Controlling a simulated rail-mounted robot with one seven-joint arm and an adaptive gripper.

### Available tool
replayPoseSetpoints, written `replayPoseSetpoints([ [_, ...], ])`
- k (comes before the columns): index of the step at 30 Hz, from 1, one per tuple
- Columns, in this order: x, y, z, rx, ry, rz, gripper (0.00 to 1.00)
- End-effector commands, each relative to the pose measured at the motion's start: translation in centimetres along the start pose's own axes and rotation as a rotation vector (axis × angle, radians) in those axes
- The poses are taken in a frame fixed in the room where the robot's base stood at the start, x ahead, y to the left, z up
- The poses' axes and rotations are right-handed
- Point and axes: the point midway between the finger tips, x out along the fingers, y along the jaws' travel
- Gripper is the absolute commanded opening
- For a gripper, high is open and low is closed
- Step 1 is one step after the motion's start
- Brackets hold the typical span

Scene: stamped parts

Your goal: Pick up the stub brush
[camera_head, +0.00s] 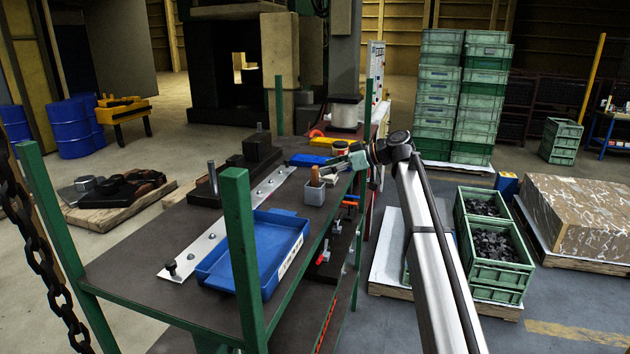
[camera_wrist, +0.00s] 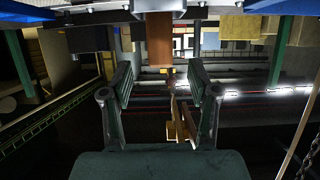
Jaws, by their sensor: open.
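What I take for the stub brush (camera_head: 315,174) shows as a brown upright handle in a small grey cup (camera_head: 314,194) on the dark workbench. Its lower part is hidden in the cup. In the wrist view, which looks upside down, the brown handle (camera_wrist: 159,40) hangs from the top, with the pale cup (camera_wrist: 158,5) above it. My gripper (camera_head: 328,172) is just right of the handle in the head view. In the wrist view my gripper (camera_wrist: 160,72) is open, its fingers spread to either side of the handle's end line, with no visible contact.
A blue tray (camera_head: 225,275) stands at the bench front, beside a pale metal strip (camera_head: 215,236) with bolts. Green posts (camera_head: 241,255) rise at the bench corners. A dark block (camera_head: 262,153) and a yellow item (camera_head: 327,140) lie behind the cup.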

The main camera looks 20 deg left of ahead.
Motion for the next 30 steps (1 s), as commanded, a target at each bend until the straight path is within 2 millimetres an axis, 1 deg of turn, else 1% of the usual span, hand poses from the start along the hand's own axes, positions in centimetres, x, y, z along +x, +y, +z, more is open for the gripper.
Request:
replayPoseSetpoints([
  [5, 1.1, -0.1, -0.2, 0.001, -0.001, -0.001, 0.60],
  [13, 4.5, -0.1, -0.2, 0.000, -0.001, 0.000, 0.60],
  [16, 5.1, -0.1, 0.0, 0.000, -0.001, 0.001, 0.60],
  [21, 5.1, 0.0, 0.1, -0.001, -0.001, 0.002, 0.60],
  [22, 5.1, 0.0, 0.1, -0.001, -0.001, 0.002, 0.57],
  [23, 5.1, 0.0, 0.1, -0.001, -0.001, 0.002, 0.46],
  [24, 5.1, 0.0, 0.1, 0.000, 0.000, 0.002, 0.32],
  [27, 5.1, -0.1, 0.1, 0.000, 0.000, 0.002, 0.00],
  [30, 5.1, -0.1, 0.1, 0.000, 0.000, 0.002, 0.00],
])
